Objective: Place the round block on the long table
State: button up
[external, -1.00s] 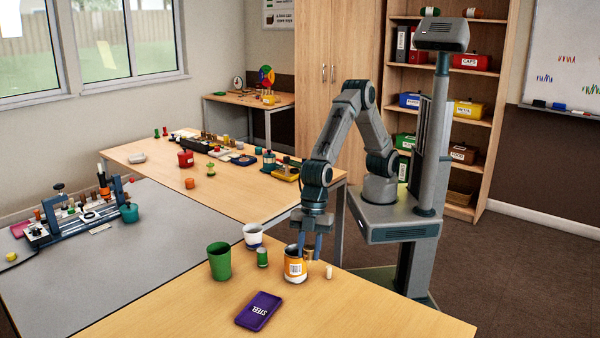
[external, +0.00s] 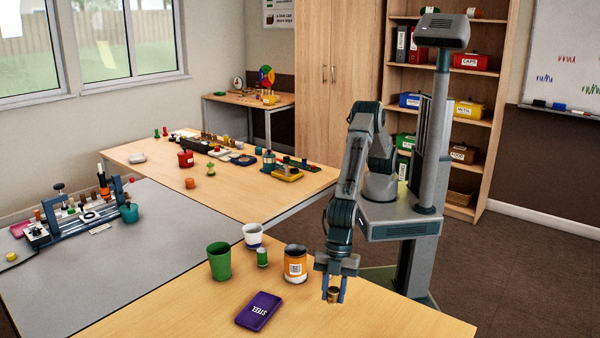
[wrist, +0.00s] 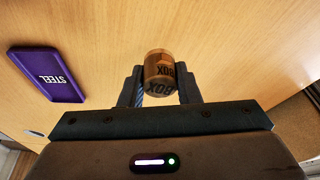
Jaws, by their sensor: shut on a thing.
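My gripper (external: 332,292) is shut on a brown round block (external: 333,295). It is over the right part of the near wooden table (external: 400,322), right of the orange can; its height above the table is hard to judge. In the wrist view the block (wrist: 159,72) sits between the fingertips and bears the word BOX. A second wooden table (external: 235,200), long and set further back, carries many small objects. The pictures do not label either table as the long one.
Near the gripper stand an orange labelled can (external: 295,264), a green cup (external: 220,262), a white-and-blue cup (external: 252,236) and a small green cylinder (external: 262,257). A purple STEEL tray (external: 258,311) lies in front. The near table's right front is bare.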

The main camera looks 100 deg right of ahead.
aim_at(334, 303)
jog(key=shift+s+a+f, duration=0.1)
jog(key=shift+a+f, duration=0.1)
jog(key=shift+f, duration=1.75)
jog(key=shift+f, duration=0.25)
jog(key=o, duration=0.9)
jog(key=shift+o, duration=0.2)
jog(key=shift+r+p, duration=0.2)
jog(key=shift+p, duration=0.2)
jog(key=b+v, duration=0.1)
jog(key=v, duration=1.2)
jog(key=shift+s+r, duration=0.2)
jog(key=shift+r, duration=0.1)
